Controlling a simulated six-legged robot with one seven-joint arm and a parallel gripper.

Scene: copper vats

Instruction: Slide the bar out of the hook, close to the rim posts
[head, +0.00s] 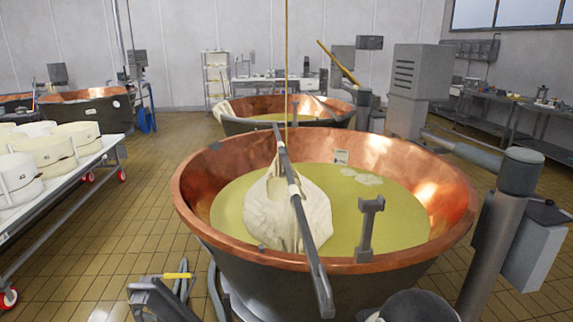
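A long grey bar (305,222) runs over the front copper vat (450,235), from near the vat's middle down toward the bottom of the picture. A pale cloth bundle (268,215) hangs from it by tied ends and sits partly in the yellow-green liquid. A thin line (287,60) comes down from above to the bar's far part; the hook is too small to make out. A grey rim post (370,228) with a forked top stands at the near rim, right of the bar and apart from it.
A thick grey column (500,225) stands close on the right of the vat. A white trolley (75,172) with white moulds (50,150) is at the left. A second copper vat (250,108) stands behind. Tiled floor (145,210) is clear between trolley and vat.

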